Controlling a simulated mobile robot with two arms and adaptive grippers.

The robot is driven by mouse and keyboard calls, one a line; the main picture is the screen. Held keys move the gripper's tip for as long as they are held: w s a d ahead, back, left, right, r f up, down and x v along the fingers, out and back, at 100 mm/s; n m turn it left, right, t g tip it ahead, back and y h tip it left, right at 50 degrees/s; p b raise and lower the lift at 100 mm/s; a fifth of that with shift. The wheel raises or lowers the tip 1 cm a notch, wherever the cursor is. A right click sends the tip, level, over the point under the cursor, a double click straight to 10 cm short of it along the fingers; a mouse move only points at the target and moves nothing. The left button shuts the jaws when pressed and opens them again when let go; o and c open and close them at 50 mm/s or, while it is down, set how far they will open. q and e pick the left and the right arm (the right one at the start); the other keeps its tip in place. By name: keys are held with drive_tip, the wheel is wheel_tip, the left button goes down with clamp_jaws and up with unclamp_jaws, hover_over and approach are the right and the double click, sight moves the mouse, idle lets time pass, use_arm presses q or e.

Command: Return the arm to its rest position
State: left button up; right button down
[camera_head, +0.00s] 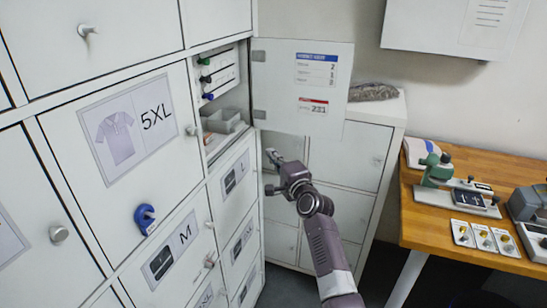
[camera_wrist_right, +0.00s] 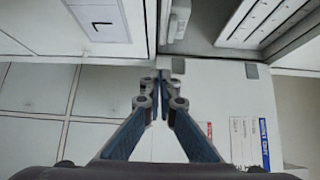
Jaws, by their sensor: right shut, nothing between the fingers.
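My right gripper (camera_head: 273,165) is in front of the locker wall, just below an open white locker door (camera_head: 276,85). Its arm comes up from the lower right. In the right wrist view the gripper's fingers (camera_wrist_right: 163,84) come together at the tips, shut with nothing between them. The open door (camera_wrist_right: 205,80) lies behind them there, with its blue and red labels at the right. My left gripper is not in view.
The open compartment (camera_head: 210,150) holds a grey bin (camera_head: 222,122) and colored-ended items. A wooden table (camera_head: 440,235) with devices stands at the right. Floor shows between.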

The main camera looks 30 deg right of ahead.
drive_tip(key=shift+s+a, duration=0.1)
drive_tip(key=shift+s, duration=0.25)
drive_tip(key=s+a+f+n+g, duration=0.2)
drive_tip(key=s+f, duration=0.1)
drive_tip(key=f, duration=0.9)
drive_tip(key=s+a+f+n+g, duration=0.2)
drive_tip(key=a+f+n, duration=0.1)
drive_tip(key=f, duration=0.9)
drive_tip(key=s+a+f+n+g+y+b, duration=0.1)
drive_tip(key=s+a+f+n+g, duration=0.25)
drive_tip(key=s+f, duration=1)
drive_tip(key=s+a+f+n+g, duration=0.35)
drive_tip(key=s+f, duration=0.65)
drive_tip(key=f, duration=0.6)
drive_tip(key=s+f+n+g, duration=0.2)
drive_tip(key=s+f, duration=0.3)
drive_tip(key=s, duration=0.7)
drive_tip(key=s+a+f+n+g, duration=0.1)
drive_tip(key=s+f+n, duration=0.3)
drive_tip(key=s, duration=0.9)
drive_tip(key=s+a+f+n+g, duration=0.1)
drive_tip(key=s+f+n+g, duration=0.2)
drive_tip(key=s, duration=0.9)
wheel_tip(320, 180, down, 3)
drive_tip(key=shift+s+r+b, duration=0.15)
drive_tip(key=shift+s+b, duration=0.25)
